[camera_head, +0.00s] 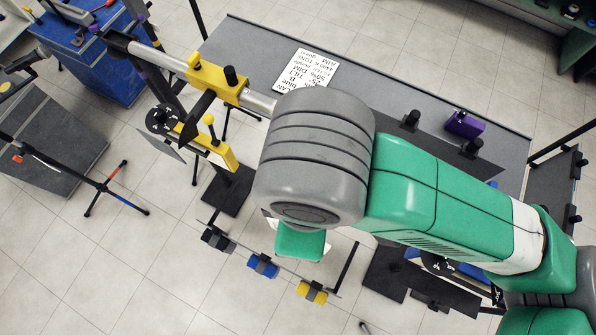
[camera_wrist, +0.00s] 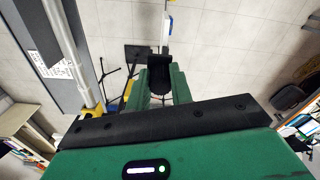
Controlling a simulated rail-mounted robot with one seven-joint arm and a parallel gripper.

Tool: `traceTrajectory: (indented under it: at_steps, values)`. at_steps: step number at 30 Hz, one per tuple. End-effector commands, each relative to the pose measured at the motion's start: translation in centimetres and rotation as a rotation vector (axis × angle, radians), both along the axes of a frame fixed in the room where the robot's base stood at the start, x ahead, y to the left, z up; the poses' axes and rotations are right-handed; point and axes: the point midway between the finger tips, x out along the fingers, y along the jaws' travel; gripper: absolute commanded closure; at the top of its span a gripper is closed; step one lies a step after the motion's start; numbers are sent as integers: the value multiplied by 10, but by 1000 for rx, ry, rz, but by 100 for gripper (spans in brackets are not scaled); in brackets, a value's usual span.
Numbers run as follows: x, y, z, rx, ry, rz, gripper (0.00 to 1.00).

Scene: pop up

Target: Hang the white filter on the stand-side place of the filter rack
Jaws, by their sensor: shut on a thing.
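My gripper (camera_head: 300,243) shows in the head view only as a green part below the big grey joint, with a white sliver (camera_head: 326,249) beside it. In the wrist view my gripper's green fingers (camera_wrist: 161,84) are shut on a black block (camera_wrist: 160,70), which looks like the grip of the white filter. A narrow white strip (camera_wrist: 167,32) shows just beyond it; I cannot tell whether the two are joined. The filter rack (camera_head: 288,279) is a thin bar with a dark-grey clip (camera_head: 218,240), a blue clip (camera_head: 263,266) and a yellow clip (camera_head: 312,291). My gripper is close to this bar; contact is hidden.
A grey table (camera_head: 390,95) with a white printed sheet (camera_head: 307,72) lies behind my arm. A tripod stand (camera_head: 103,187) is further left. Bare tiled floor lies below the rack.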

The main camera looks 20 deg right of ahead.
Motion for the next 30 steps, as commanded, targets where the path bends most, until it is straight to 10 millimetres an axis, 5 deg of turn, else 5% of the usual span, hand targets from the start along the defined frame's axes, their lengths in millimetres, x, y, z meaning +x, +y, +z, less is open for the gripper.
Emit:
traceTrajectory:
  at_steps: [8,30]
  values:
    - [14,-12,-1,0,-1,-5,100]
    - [111,-102,0,0,0,-3,100]
